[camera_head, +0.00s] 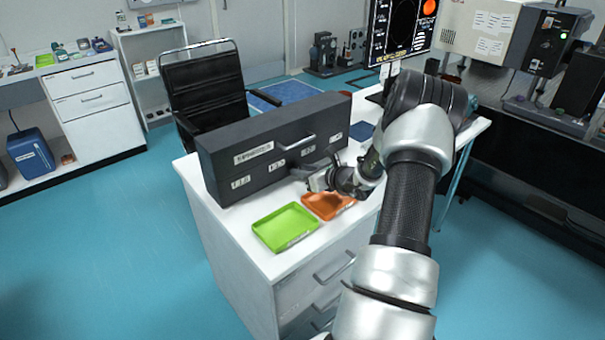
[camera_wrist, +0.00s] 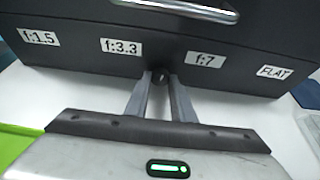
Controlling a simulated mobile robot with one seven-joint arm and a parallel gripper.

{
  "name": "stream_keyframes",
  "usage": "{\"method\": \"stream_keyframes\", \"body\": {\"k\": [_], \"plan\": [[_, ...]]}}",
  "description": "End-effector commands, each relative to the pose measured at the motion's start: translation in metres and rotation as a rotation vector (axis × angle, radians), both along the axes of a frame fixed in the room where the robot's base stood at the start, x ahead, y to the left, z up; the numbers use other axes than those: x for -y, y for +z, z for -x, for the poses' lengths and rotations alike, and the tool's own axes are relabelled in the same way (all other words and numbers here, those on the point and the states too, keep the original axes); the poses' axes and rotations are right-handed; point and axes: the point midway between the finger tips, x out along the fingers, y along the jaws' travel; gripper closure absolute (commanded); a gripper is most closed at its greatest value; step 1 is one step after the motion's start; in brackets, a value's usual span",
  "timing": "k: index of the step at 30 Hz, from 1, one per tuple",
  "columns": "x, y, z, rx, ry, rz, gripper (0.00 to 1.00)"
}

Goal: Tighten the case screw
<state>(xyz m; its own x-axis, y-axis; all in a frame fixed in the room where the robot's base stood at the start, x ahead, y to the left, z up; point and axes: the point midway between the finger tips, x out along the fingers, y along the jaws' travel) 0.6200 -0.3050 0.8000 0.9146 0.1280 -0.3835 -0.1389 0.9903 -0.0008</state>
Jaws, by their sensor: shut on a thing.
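A long dark case (camera_head: 275,150) with a metal handle stands on a white desk. Its front carries white labels, and the wrist view shows "f:1.5", "f:3.3", "f:7" and "FLAT" on the case front (camera_wrist: 80,58). A small dark round screw (camera_wrist: 160,78) shows at the lower front of the case, between the f:3.3 and f:7 labels. My gripper (camera_wrist: 160,84) is shut on this screw, with one finger on each side of it. In the head view my gripper (camera_head: 312,178) is against the case front, and the screw is hidden there.
A green tray (camera_head: 286,227) and an orange tray (camera_head: 327,204) lie on the white desk (camera_head: 240,222) in front of the case, close below my arm. A dark blue item (camera_head: 361,131) lies right of the case. A black chair (camera_head: 205,85) stands behind the desk.

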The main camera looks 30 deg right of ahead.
Motion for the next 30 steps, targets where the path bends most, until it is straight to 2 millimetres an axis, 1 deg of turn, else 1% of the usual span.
{"method": "stream_keyframes", "body": {"k": [1, 6, 9, 20, 21, 24, 30], "plan": [[-0.0015, -0.0079, -0.0008, 0.007, 0.002, 0.038, 1.0], [-0.0022, -0.007, -0.0007, 0.024, 0.001, 0.156, 1.0], [-0.0021, -0.0042, -0.0004, 0.03, 0.001, 0.198, 1.0], [-0.0022, -0.0003, 0.0003, 0.031, 0.0, 0.218, 1.0], [-0.0022, -0.0004, 0.0004, 0.03, 0.001, 0.217, 0.74], [-0.0022, -0.0004, 0.0004, 0.03, 0.001, 0.216, 0.59], [-0.002, -0.0004, 0.0003, 0.03, 0.0, 0.217, 0.59]]}}
